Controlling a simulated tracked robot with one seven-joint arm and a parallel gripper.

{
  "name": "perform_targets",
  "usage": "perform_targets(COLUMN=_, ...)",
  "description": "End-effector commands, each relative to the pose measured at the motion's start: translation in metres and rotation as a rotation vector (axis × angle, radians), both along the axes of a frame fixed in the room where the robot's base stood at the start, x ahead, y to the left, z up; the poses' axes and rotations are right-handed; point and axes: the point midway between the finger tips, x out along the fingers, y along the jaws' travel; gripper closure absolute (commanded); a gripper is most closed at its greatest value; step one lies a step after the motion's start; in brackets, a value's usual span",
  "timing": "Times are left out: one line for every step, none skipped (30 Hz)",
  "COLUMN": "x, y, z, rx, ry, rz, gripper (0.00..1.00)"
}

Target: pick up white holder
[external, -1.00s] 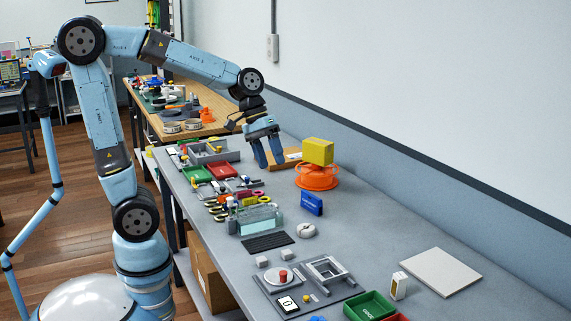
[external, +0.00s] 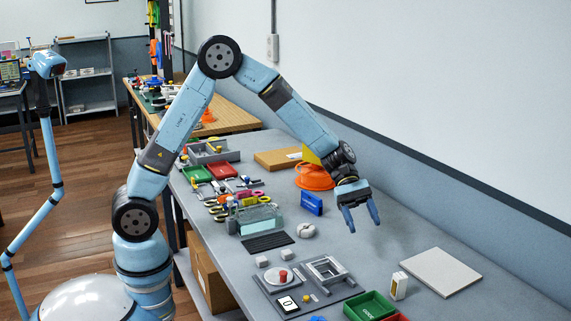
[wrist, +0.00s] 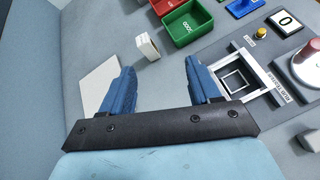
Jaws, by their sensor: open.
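A small upright white block with a yellowish mark on its side, which looks like the white holder (external: 399,286), stands on the grey bench between the green bin and a flat white panel. In the wrist view the white holder (wrist: 147,46) lies ahead of the fingertips, near the middle top. My gripper (external: 363,224) is open and empty, with blue fingers pointing down above the bench. It is behind and left of the holder in the external view, apart from it. In the wrist view both fingers of my gripper (wrist: 159,68) show spread wide.
The flat white panel (external: 441,272) lies right of the holder. The green bin (external: 370,306) stands close on its left, with a red bin (wrist: 165,4) beside it. A grey square-frame fixture (external: 327,269) is further left. Bare bench lies under my gripper.

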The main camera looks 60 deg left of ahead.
Motion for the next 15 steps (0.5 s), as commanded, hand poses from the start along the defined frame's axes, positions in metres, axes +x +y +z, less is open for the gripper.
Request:
perform_targets(x=0.007, y=-0.010, z=-0.013, rx=-0.022, ry=0.046, rz=0.020, gripper=0.38)
perform_targets(x=0.011, y=-0.015, z=-0.019, rx=-0.035, ry=0.073, rz=0.036, gripper=0.38)
perform_targets(x=0.016, y=-0.021, z=-0.026, rx=-0.051, ry=0.104, rz=0.055, gripper=0.38)
perform_targets(x=0.019, y=-0.025, z=-0.031, rx=-0.062, ry=0.126, rz=0.067, gripper=0.38)
perform_targets(x=0.022, y=-0.029, z=-0.035, rx=-0.072, ry=0.148, rz=0.080, gripper=0.38)
perform_targets(x=0.025, y=-0.034, z=-0.041, rx=-0.083, ry=0.173, rz=0.093, gripper=0.38)
perform_targets(x=0.027, y=-0.037, z=-0.045, rx=-0.092, ry=0.189, rz=0.103, gripper=0.38)
perform_targets(x=0.030, y=-0.039, z=-0.048, rx=-0.099, ry=0.202, rz=0.110, gripper=0.38)
perform_targets(x=0.032, y=-0.042, z=-0.051, rx=-0.106, ry=0.219, rz=0.120, gripper=0.38)
perform_targets(x=0.033, y=-0.044, z=-0.053, rx=-0.111, ry=0.229, rz=0.126, gripper=0.38)
perform_targets(x=0.034, y=-0.045, z=-0.055, rx=-0.114, ry=0.236, rz=0.130, gripper=0.38)
perform_targets(x=0.034, y=-0.047, z=-0.056, rx=-0.118, ry=0.243, rz=0.133, gripper=0.38)
perform_targets(x=0.035, y=-0.049, z=-0.057, rx=-0.120, ry=0.246, rz=0.135, gripper=0.38)
perform_targets(x=0.035, y=-0.051, z=-0.058, rx=-0.121, ry=0.249, rz=0.137, gripper=0.38)
perform_targets(x=0.034, y=-0.054, z=-0.060, rx=-0.122, ry=0.251, rz=0.138, gripper=0.38)
